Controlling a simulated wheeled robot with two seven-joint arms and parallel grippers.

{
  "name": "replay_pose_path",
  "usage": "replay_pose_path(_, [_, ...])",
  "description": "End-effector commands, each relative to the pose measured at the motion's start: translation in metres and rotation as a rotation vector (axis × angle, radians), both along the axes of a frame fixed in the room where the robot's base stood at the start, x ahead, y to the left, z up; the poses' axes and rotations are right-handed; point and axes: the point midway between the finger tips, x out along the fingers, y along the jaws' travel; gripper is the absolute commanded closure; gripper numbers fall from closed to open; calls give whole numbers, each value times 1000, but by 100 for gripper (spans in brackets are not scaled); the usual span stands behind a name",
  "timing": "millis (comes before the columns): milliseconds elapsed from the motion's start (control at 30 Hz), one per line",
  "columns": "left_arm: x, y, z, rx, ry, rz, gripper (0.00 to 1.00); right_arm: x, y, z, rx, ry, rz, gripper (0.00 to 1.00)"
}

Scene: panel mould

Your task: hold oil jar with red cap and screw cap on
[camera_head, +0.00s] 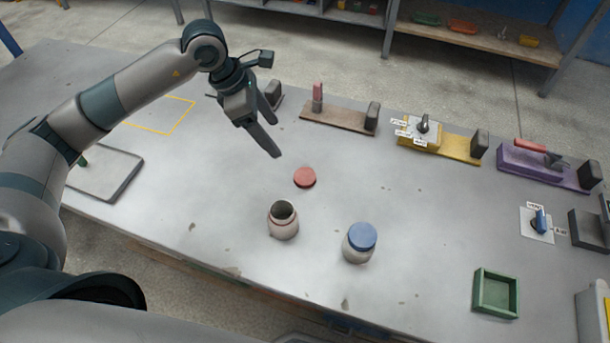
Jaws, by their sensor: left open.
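A red cap (305,177) lies flat on the grey table, in the middle. An open jar (283,220) stands upright just in front of it, its dark mouth uncovered, with a thin reddish ring around its neck. A second jar (358,244) with a blue cap on it stands to the right. My left gripper (274,127) is open and empty. It is above the table, behind and to the left of the red cap, apart from it. My right gripper is not in view.
Along the back of the table (410,250) are a brown board (338,116), a yellow board (455,145) and a purple board (540,168) with fittings. A green tray (481,292) sits front right. A grey panel (108,178) lies at left. The table around the jars is clear.

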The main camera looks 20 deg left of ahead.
Motion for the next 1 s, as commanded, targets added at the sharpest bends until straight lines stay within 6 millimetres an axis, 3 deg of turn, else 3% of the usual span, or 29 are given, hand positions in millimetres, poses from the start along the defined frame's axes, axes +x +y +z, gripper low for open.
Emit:
replay_pose_path(167, [1,-7,-14,-2,3,-2,30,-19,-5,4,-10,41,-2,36])
replay_pose_path(367, [7,-19,-45,-2,4,-1,30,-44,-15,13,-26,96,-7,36])
replay_pose_path(700, [15,-38,-97,-1,3,0,30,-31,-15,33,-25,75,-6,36])
replay_pose_path(1000, [18,-42,-109,-1,-1,-2,30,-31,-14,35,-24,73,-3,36])
